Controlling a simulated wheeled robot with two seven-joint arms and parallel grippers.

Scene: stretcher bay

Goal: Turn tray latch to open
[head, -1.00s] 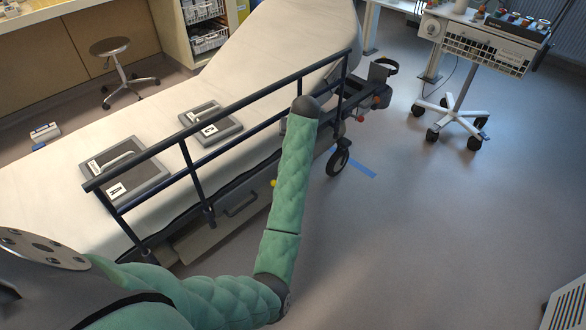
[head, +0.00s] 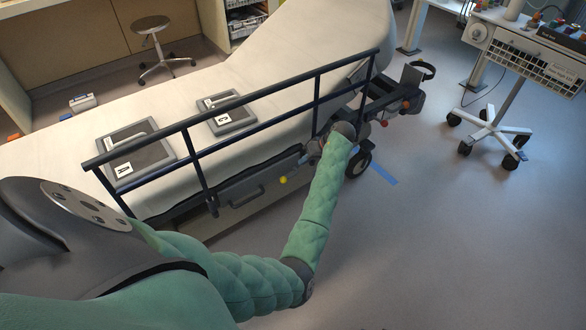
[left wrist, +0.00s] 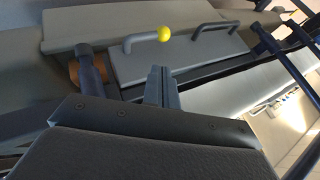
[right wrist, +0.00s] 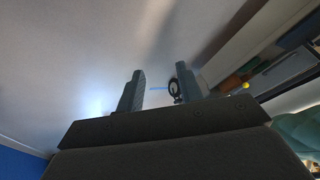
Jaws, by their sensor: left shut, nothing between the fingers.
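The tray latch is a bent grey lever with a yellow knob (head: 283,180) under the stretcher's side; in the left wrist view its knob (left wrist: 164,34) stands over the tray front (left wrist: 185,52). The tray front (head: 228,190) has a grey bar handle (head: 247,197), also in the left wrist view (left wrist: 216,27). My left gripper (head: 316,147) is partly hidden at the end of the green arm, right of the knob. In the left wrist view its fingers (left wrist: 161,80) are together and empty, apart from the lever. My right gripper (right wrist: 160,74) is open and empty over the floor.
The dark side rail (head: 240,110) runs along the stretcher above the tray. Two panels lettered A (head: 150,158) and C (head: 232,118) lie on the mattress. A wheeled cart (head: 525,50) stands at the right. The floor (head: 450,230) between is clear.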

